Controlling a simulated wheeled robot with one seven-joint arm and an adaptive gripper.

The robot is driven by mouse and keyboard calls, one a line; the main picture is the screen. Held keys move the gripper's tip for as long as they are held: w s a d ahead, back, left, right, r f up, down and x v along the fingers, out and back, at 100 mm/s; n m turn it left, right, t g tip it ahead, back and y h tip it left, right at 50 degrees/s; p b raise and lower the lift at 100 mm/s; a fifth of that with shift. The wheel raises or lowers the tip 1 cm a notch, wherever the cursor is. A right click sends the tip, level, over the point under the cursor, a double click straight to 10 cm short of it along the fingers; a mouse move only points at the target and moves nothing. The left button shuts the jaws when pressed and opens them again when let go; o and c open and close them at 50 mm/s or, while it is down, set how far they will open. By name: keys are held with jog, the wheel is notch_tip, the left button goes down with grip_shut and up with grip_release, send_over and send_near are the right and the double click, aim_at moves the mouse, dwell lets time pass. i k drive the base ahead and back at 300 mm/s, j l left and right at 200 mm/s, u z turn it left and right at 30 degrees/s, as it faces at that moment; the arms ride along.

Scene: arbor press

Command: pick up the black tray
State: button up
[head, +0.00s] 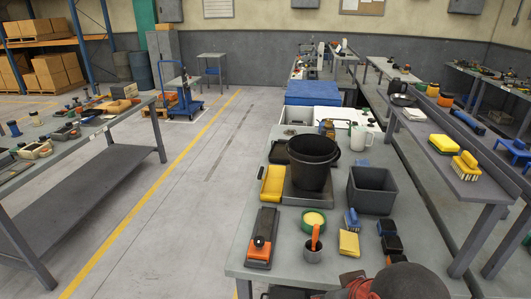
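A flat black tray (279,152) lies on the grey workbench (255,222), just behind and left of a large black bucket (306,158). The bucket covers part of its right side. The bucket stands upright on a dark grey flat base (292,193). A dark grey open bin (371,192) stands to the right of the bucket and looks empty. My gripper is not in view.
A yellow tray (272,184), a black-and-orange tool (262,238), a yellow-topped tub (314,221) and a grey cup with an orange handle (313,249) crowd the bench. A dark rounded shape (408,283) blocks the bottom edge. The left aisle floor (190,180) is clear.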

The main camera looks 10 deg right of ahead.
aim_at(278, 154)
jog(key=i+j+u, duration=0.25)
jog(key=j+u, duration=0.25)
jog(key=i+j+u, duration=0.3)
jog(key=j+u, duration=0.2)
jog(key=i+j+u, duration=0.45)
jog(key=i+j, duration=0.1)
jog(key=i, duration=0.3)
jog(key=i+j, duration=0.15)
jog(key=i, duration=0.25)
jog(key=i+l+z, duration=0.2)
jog(key=i+z, duration=0.25)
jog(key=i+l+z, duration=0.15)
jog(key=z, duration=0.3)
jog(key=i+j+z, duration=0.1)
jog(key=i+z, duration=0.35)
jog(key=i+j+z, duration=0.15)
jog(key=i+z, duration=0.15)
jog(key=z, duration=0.15)
jog(key=i+l+z, duration=0.15)
jog(key=i+z, duration=0.7)
jog(key=i+j+z, duration=0.1)
jog(key=i+z, duration=0.35)
jog(key=i+j+z, duration=0.2)
jog(key=z, duration=0.25)
jog(key=i+l+z, duration=0.1)
jog(key=i+z, duration=0.6)
jog(key=z, duration=0.15)
